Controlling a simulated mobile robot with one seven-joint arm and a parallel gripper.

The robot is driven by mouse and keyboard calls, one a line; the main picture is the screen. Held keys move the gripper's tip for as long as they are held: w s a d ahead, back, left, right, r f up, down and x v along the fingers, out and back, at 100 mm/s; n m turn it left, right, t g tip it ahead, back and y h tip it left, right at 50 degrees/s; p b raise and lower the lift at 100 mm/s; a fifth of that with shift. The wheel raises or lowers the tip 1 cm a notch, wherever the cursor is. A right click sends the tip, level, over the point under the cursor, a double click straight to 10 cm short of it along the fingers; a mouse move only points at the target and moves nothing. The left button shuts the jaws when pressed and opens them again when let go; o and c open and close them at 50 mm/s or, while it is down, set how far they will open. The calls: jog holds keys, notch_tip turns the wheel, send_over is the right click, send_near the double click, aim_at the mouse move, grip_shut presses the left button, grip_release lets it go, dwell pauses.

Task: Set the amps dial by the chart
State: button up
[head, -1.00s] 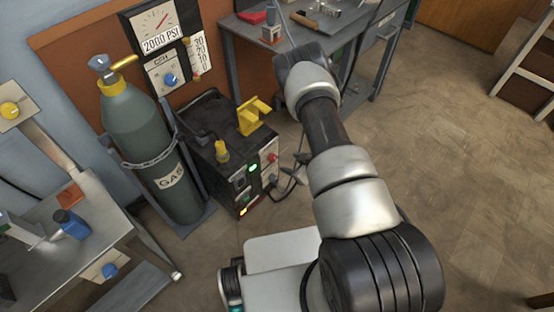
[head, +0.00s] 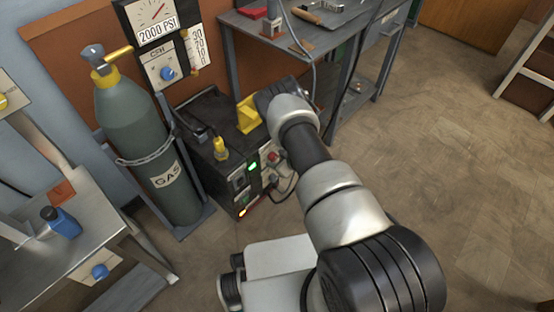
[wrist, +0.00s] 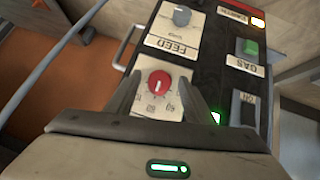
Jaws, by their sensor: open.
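In the wrist view a red dial (wrist: 159,82) with a pale pointer line sits on a white scale plate with small numbers. Its label is hidden, so I cannot confirm that it is the amps dial. My gripper (wrist: 160,92) is open, with one finger on each side of the red dial. I cannot tell whether the fingers touch it. In the head view the red dial (head: 273,156) shows small on the front of the dark welder box (head: 208,108), partly behind my arm. I cannot make out an amps chart.
A grey FEED dial (wrist: 181,16) and a green GAS switch (wrist: 250,48) are close by on the panel. A gas cylinder (head: 140,130) stands left of the welder. A metal bench (head: 335,35) stands behind.

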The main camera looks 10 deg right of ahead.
jog(key=c, duration=1)
jog(key=shift+c, duration=0.2)
